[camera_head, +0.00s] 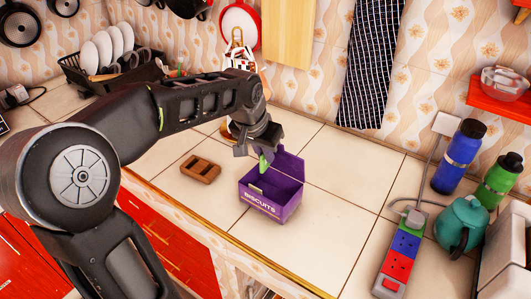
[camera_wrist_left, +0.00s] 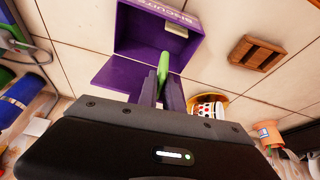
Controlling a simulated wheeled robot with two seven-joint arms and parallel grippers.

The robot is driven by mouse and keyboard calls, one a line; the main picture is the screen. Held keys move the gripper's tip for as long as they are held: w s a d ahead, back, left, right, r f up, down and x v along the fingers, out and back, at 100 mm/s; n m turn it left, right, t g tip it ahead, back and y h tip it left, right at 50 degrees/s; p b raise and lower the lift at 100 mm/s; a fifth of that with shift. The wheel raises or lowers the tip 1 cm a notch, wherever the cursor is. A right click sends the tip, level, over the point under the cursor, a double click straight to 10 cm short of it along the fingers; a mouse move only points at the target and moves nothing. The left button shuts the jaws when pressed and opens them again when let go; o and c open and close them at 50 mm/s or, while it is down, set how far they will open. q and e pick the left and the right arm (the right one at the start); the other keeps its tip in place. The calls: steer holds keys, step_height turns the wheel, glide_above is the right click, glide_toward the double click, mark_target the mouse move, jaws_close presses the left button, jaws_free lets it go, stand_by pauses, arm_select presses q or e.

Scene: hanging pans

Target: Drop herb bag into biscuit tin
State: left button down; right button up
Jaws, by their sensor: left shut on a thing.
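A purple biscuit tin (camera_head: 272,205) with "BISCUITS" on its front stands on the tiled counter, its lid up at the back. It also shows in the left wrist view (camera_wrist_left: 130,28), with a small pale thing inside it. My left gripper (camera_head: 258,152) hangs just above the open tin. It is shut on the green herb bag (camera_head: 263,164), which sticks out below the fingertips over the opening. In the left wrist view the herb bag (camera_wrist_left: 163,66) lies between the two fingers. My right gripper is not in view.
A power strip (camera_head: 402,252), a teal teapot (camera_head: 461,226) and blue (camera_head: 459,156) and green (camera_head: 499,180) bottles stand at the right. A dish rack (camera_head: 110,75) stands at the back left. The tiles right of the tin are clear.

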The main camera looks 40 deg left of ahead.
mark_target(261, 161)
arm_select(q)
steer(key=shift+f, duration=0.15)
steer(key=shift+f+b, duration=2.15)
steer(key=shift+f, duration=0.7)
steer(key=c, duration=1.4)
jaws_free()
steer(key=shift+c, duration=0.2)
steer(key=shift+r, duration=0.1)
steer(key=v, duration=0.7)
steer(key=shift+s+d+r, duration=0.1)
steer(key=shift+s+r, duration=0.1)
steer(key=shift+r, duration=0.1)
steer(key=shift+f, duration=0.1)
